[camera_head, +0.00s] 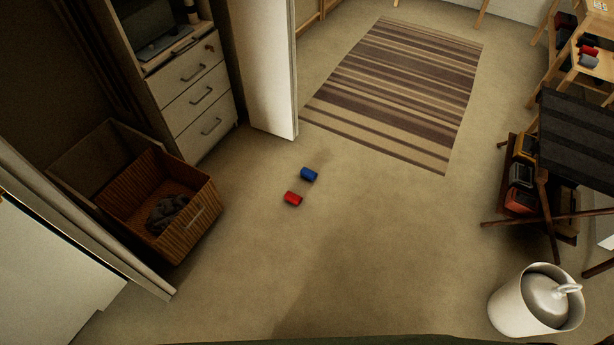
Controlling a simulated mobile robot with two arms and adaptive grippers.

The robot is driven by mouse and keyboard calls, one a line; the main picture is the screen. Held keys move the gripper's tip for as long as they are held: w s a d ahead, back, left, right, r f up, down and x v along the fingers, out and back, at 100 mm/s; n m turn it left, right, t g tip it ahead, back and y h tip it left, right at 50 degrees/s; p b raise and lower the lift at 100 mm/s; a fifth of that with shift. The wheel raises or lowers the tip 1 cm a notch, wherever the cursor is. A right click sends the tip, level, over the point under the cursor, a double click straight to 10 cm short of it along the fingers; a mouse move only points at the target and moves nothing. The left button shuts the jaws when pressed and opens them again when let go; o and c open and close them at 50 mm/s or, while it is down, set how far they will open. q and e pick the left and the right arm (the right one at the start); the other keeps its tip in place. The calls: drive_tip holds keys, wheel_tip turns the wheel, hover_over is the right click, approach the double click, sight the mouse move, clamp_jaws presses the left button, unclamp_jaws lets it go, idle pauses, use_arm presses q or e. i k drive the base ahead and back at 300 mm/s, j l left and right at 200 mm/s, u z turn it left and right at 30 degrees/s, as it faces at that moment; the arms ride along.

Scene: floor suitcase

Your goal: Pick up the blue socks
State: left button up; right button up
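A small blue roll, which looks like the blue socks (309,174), lies on the beige floor near the middle of the head view. A similar red roll (292,198) lies just below and left of it, with a small gap between them. Neither of my grippers shows in the head view, so their state cannot be seen.
A wicker basket (196,231) with dark cloth stands at left, below a white drawer cabinet (205,93). A striped rug (405,85) lies beyond. A white bin (505,309) and a dark-topped stand (575,145) are at right. Floor around the rolls is clear.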

sight(305, 171)
drive_tip(key=u, duration=0.45)
drive_tip(key=i+l+u, duration=0.1)
drive_tip(key=u, duration=0.35)
drive_tip(key=l+u, duration=0.15)
drive_tip(key=u, duration=0.25)
drive_tip(key=i+l+u, duration=0.15)
drive_tip(key=l+u, duration=0.25)
drive_tip(key=l, duration=0.5)
drive_tip(key=l+u, duration=0.4)
drive_tip(key=l, duration=0.5)
drive_tip(key=l+u, duration=0.35)
drive_tip(key=l, duration=0.55)
